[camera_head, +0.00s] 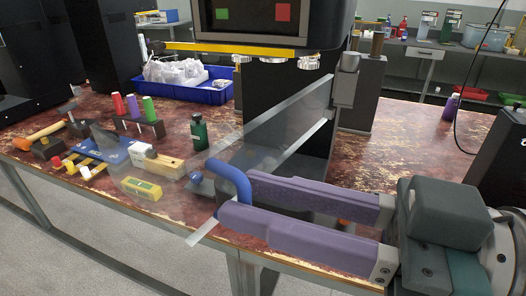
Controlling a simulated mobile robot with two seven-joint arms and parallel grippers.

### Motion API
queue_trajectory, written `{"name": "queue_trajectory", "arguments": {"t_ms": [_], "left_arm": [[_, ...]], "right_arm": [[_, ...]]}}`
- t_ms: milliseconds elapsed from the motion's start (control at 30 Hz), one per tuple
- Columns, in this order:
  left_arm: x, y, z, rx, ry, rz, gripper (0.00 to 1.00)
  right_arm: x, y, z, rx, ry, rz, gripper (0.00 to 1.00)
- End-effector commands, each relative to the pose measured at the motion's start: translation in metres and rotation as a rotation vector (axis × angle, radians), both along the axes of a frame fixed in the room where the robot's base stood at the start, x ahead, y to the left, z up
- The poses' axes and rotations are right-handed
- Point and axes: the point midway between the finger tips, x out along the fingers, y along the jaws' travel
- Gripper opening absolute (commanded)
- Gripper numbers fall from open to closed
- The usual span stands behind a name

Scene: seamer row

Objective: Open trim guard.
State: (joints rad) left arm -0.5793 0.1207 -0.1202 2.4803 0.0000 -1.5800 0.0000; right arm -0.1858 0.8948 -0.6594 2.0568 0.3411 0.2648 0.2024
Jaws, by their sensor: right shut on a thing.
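The trim guard (285,125) is a clear, see-through panel. It hangs from a grey hinge block (346,78) on the machine's right side and stretches at an angle toward the front left, out to the table's front edge. A bent blue handle (232,172) sits at its outer end. My right gripper (238,202) comes in from the right, and its two purple fingers are shut on the blue handle. The lower part of the handle is partly hidden by the fingers. My left gripper is not in view.
The black machine (275,22) stands behind the guard. Left of the guard on the worn red table (300,215) are a green bottle (199,131), a yellow box (141,188), a rack of spools (140,128), a hammer (40,136) and a blue bin (190,92).

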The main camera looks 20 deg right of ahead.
Motion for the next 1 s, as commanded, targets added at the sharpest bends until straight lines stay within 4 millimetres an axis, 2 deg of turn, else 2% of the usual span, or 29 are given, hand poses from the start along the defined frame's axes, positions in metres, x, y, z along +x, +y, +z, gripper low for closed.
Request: {"name": "queue_trajectory", "arguments": {"t_ms": [200,400,833,867,1000], "left_arm": [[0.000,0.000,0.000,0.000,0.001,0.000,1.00],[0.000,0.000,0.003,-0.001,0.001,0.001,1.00],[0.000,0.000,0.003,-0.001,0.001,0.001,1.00],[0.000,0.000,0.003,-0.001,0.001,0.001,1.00],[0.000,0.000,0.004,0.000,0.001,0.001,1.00]], "right_arm": [[-0.025,-0.032,-0.002,-0.007,0.007,-0.004,0.23],[-0.042,-0.051,-0.001,-0.005,0.005,-0.004,0.23],[-0.048,-0.059,0.000,-0.002,-0.001,-0.003,0.23],[-0.048,-0.059,0.000,-0.002,-0.001,-0.003,0.22],[-0.047,-0.060,0.002,-0.049,-0.065,-0.006,0.06]]}}
